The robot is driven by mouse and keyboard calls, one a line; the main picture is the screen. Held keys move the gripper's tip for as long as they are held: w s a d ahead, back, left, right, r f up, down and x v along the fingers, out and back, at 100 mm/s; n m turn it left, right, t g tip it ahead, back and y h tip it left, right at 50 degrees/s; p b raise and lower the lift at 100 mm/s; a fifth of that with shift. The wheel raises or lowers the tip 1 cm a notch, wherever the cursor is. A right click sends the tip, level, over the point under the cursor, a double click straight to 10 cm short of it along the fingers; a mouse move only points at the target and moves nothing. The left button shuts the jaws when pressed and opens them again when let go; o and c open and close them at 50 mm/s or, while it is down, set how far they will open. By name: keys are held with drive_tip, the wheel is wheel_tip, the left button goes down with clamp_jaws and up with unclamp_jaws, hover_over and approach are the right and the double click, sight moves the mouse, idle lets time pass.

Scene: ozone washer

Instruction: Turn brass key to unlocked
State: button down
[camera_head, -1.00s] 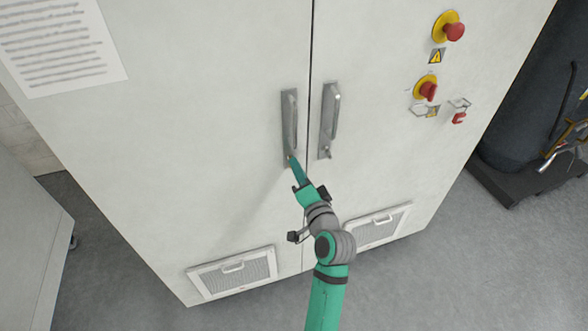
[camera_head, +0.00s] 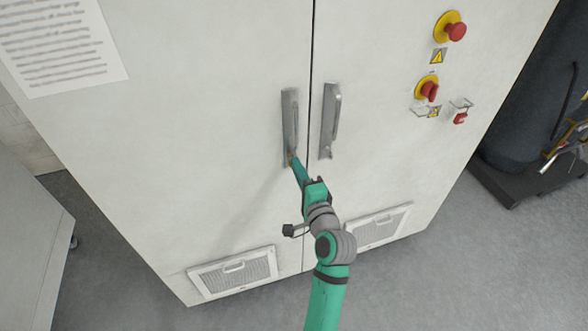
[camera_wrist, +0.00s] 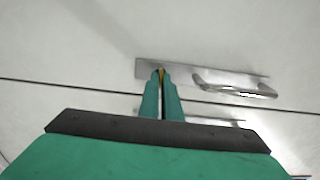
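The brass key (camera_wrist: 161,74) is a small yellow sliver between my fingertips in the wrist view, at the end of the left handle plate. My gripper (camera_wrist: 161,80) has its two green fingers close together on either side of the key and looks shut on it. In the head view my gripper (camera_head: 293,162) reaches the bottom of the left handle plate (camera_head: 286,110) on the cabinet door. The fingers hide most of the key, so I cannot read its angle.
The right door handle (camera_head: 331,115) stands close beside the left one, across the door seam. Red and yellow switches (camera_head: 455,32) sit on the right door. Vent grilles (camera_head: 232,271) are low on both doors. A dark cylinder (camera_head: 520,110) stands at the right.

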drive_tip(key=shift+a+f, duration=0.1)
drive_tip(key=shift+a, duration=0.15)
drive_tip(key=shift+a, duration=0.3)
drive_tip(key=c, duration=2.1)
unclamp_jaws()
drive_tip(key=shift+o, duration=0.6)
drive_tip(key=shift+d, duration=0.4)
drive_tip(key=v, duration=1.1)
drive_tip(key=shift+d, duration=0.2)
